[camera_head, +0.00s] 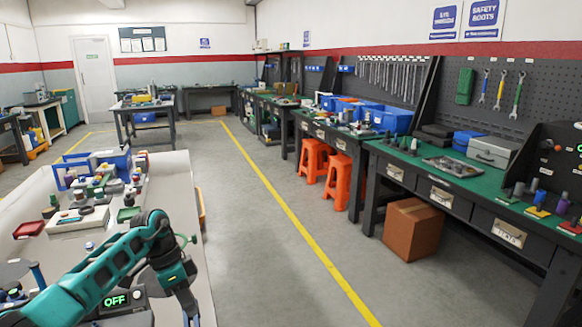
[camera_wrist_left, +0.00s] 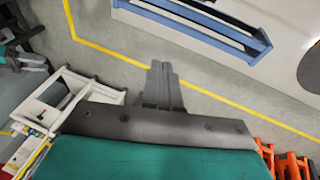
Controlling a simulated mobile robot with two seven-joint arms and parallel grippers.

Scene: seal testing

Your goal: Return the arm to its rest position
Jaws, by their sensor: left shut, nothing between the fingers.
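My left arm, teal and dark grey, comes in from the lower left in the head view and bends downward over the right edge of the white table (camera_head: 183,195). Its gripper (camera_head: 190,319) is at the bottom edge of that view, where it is mostly cut off. In the left wrist view the gripper (camera_wrist_left: 161,72) shows as two grey fingers closed together, with nothing between them. Below it in that view are the floor and yellow line, so it is clear of any object. My right gripper is in neither view.
A tester with a green OFF display (camera_head: 116,300) stands near my arm. A blue rack (camera_head: 72,170), small parts and red and green trays lie farther back on the white table. Open floor with a yellow line (camera_head: 290,210) separates it from workbenches, orange stools (camera_head: 337,182) and a cardboard box (camera_head: 412,230).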

